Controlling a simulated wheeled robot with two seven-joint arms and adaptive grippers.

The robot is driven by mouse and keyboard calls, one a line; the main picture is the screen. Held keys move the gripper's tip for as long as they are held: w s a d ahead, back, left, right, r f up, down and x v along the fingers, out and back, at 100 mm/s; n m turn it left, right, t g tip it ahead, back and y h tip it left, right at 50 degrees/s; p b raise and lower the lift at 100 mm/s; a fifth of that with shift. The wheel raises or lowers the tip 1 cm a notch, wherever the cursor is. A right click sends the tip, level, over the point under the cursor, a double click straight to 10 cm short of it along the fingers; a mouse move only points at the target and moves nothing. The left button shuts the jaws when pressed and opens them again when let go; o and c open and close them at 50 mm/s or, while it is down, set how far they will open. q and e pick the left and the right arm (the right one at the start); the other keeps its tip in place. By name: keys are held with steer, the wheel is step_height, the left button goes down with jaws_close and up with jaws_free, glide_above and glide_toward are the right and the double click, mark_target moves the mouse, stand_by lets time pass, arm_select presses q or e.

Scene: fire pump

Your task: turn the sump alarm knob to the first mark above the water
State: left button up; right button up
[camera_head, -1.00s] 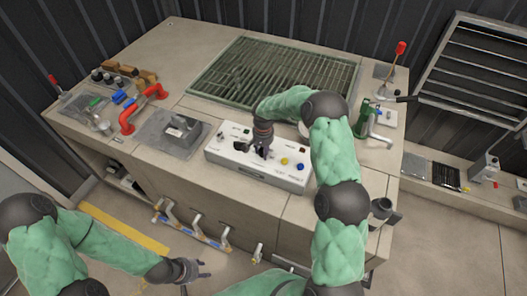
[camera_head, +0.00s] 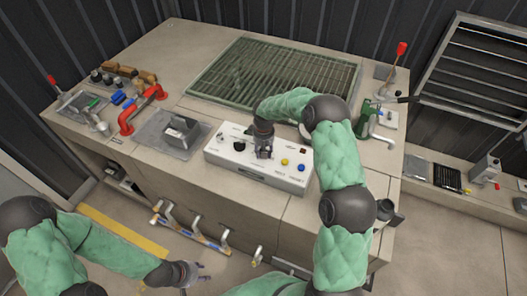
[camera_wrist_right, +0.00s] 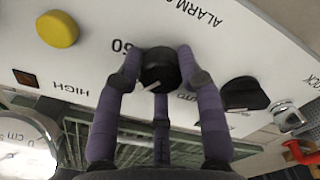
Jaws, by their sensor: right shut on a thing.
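The alarm knob (camera_wrist_right: 160,68) is a round black knob with a white pointer line, on the white control panel (camera_head: 222,163). A "60" and part of the word "ALARM" are printed near it; the other marks are out of view or hidden. My right gripper (camera_wrist_right: 160,75) is shut on this knob, its purple fingers around it; in the head view its fingers hide the knob. A round gauge (camera_wrist_right: 22,145) marked in cm is partly cut off in the wrist view; its reading is unclear. My left gripper (camera_head: 197,273) is open and empty, low in front of the bench.
A second black knob (camera_wrist_right: 245,93) sits close beside the gripped one. A yellow button (camera_wrist_right: 57,28), a blue button (camera_head: 302,167) and a key switch (camera_wrist_right: 290,115) are also on the panel. A metal grating (camera_head: 235,75) lies behind. Red pipework (camera_head: 127,123) stands left.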

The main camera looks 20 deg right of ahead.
steer(key=shift+s+a+f+n, duration=0.2)
steer(key=shift+s+f+n, duration=0.2)
steer(key=shift+s+n, duration=0.1)
steer(key=o, duration=1.1)
steer(key=shift+w+d+r, duration=0.1)
steer(key=shift+r, duration=0.1)
steer(key=shift+w+r, duration=0.1)
steer(key=shift+r, duration=0.2)
step_height(320, 180, up, 11)
steer(key=shift+r, duration=0.2)
steer(key=shift+d, duration=0.1)
